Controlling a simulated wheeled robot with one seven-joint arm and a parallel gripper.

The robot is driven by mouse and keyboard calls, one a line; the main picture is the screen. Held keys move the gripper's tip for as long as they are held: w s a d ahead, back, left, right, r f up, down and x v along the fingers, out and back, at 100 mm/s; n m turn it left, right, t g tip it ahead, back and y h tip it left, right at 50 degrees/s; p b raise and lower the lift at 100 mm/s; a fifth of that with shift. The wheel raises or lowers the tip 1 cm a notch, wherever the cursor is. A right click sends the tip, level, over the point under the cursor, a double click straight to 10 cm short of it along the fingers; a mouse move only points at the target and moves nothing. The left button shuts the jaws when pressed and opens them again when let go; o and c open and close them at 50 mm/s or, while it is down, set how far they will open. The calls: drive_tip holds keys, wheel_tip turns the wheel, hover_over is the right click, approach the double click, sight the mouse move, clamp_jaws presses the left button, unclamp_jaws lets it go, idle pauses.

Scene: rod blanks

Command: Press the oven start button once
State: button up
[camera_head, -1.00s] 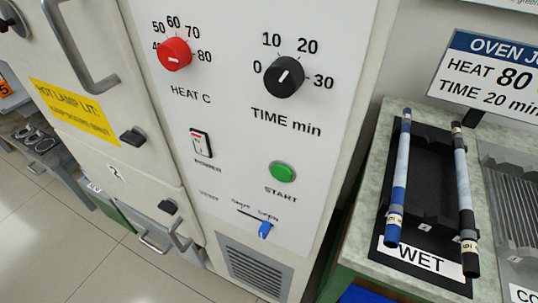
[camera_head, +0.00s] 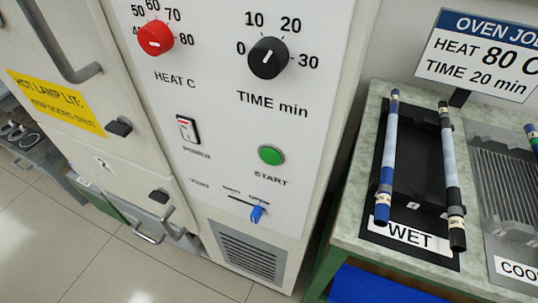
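The green round START button (camera_head: 271,155) sits on the white oven control panel (camera_head: 215,110), right of the power switch (camera_head: 187,129) and above the blue vent slider (camera_head: 257,214). The red HEAT C knob (camera_head: 155,38) and the black TIME min knob (camera_head: 268,58) are above it. The vent slider stands toward the right end of its slot. Nothing covers the button. My gripper is not in this view.
A bench at right holds a black tray marked WET (camera_head: 412,232) with a blue-ended rod (camera_head: 388,160) and a black-ended rod (camera_head: 452,180). An oven job sign (camera_head: 480,55) reads HEAT 80, TIME 20 min. Oven door handles (camera_head: 60,45) stick out at left. Floor shows at lower left.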

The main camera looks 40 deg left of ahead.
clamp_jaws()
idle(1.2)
